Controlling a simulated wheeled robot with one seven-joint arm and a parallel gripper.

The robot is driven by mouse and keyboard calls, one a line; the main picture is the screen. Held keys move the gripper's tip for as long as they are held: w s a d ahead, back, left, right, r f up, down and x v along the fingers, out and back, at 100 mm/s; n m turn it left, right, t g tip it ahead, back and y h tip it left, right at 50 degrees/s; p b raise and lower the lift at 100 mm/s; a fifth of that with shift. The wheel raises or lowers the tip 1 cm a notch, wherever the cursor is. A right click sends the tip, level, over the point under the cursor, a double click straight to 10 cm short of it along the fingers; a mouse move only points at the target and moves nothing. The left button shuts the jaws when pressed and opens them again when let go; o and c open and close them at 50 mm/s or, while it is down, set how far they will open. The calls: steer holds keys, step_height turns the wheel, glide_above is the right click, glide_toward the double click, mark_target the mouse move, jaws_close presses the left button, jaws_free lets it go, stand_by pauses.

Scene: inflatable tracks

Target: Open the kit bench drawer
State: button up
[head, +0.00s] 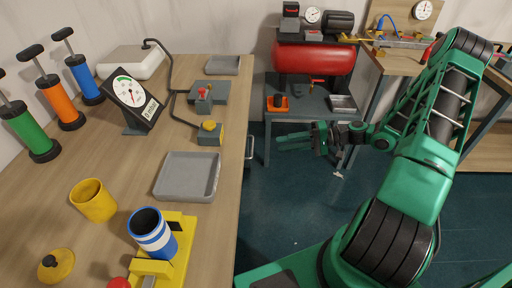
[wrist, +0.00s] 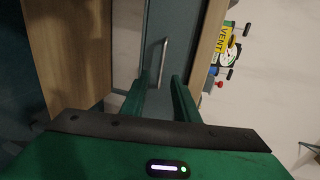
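The kit bench seems to be the wooden bench (head: 130,160) on the left in the head view. A silver bar handle (head: 249,148) shows at its right side. In the wrist view the handle (wrist: 162,62) is on a grey drawer front (wrist: 183,35), which looks closed. My gripper (head: 279,141) is to the right of the handle, with its fingers pointing left at the bench. In the wrist view my gripper (wrist: 161,78) is open and empty. The handle lies ahead, in line with the gap between the fingers, and looks apart from them.
A grey tray (head: 188,177), a yellow cup (head: 93,200) and a blue-striped cup (head: 152,233) stand on the bench top. A red compressor tank (head: 314,59) on a grey stand (head: 310,106) is behind my gripper. The dark floor (head: 300,205) between bench and arm is clear.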

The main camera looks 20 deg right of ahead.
steer(key=x, duration=1)
steer(key=shift+w+a, duration=0.25)
steer(key=shift+w, duration=0.25)
steer(key=shift+r, duration=0.1)
jaws_close()
